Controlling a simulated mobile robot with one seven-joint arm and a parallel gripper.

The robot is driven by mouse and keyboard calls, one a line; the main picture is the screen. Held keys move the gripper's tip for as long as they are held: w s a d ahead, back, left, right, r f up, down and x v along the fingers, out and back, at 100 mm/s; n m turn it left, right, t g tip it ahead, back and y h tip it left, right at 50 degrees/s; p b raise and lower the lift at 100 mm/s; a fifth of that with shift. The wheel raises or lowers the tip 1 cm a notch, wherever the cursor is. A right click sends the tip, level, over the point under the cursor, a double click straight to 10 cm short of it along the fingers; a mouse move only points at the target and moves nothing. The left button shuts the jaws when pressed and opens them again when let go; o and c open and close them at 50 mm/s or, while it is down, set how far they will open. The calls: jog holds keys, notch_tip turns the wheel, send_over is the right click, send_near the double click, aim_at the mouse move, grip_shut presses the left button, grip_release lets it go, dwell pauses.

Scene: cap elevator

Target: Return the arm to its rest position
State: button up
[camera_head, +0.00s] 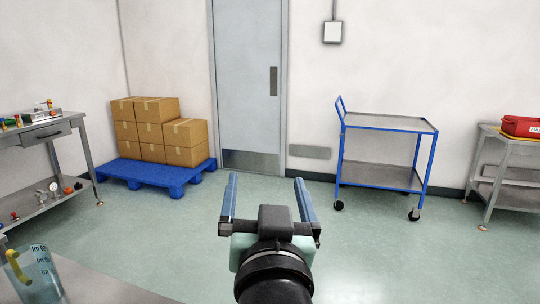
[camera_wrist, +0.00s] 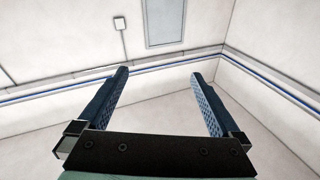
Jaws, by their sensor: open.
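My gripper (camera_head: 268,192) is in the lower middle of the head view, with its two blue fingers spread apart. Nothing is between the fingers. In the wrist view my gripper (camera_wrist: 159,82) also shows open and empty, with blank wall and a blue wall stripe behind it. My black wrist is below the fingers in the head view, and the rest of the arm is out of view. No object touches the fingers.
A grey tabletop (camera_head: 110,288) with a clear container (camera_head: 38,275) is at the lower left. A workbench (camera_head: 45,135) stands left. Boxes (camera_head: 150,130) sit on a blue pallet (camera_head: 150,176). A blue cart (camera_head: 385,125) and a table (camera_head: 510,140) stand right. The middle floor is clear.

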notch_tip(320, 180, down, 6)
jog(key=s+g+h, duration=0.1)
jog(key=g, duration=0.1)
jog(key=s+r+t+p, duration=0.2)
jog(key=s+r+t, duration=0.4)
jog(key=r, duration=0.9)
jog(key=s+r+t+p, duration=0.1)
jog(key=s+r+t, duration=0.45)
jog(key=r, duration=0.85)
notch_tip(320, 180, up, 15)
jog(key=s+g+p, duration=0.1)
jog(key=p, duration=1.4)
jog(key=shift+s+r+n+p, duration=0.2)
jog(key=shift+s+n+p, duration=0.05)
jog(key=shift+n+p, duration=0.15)
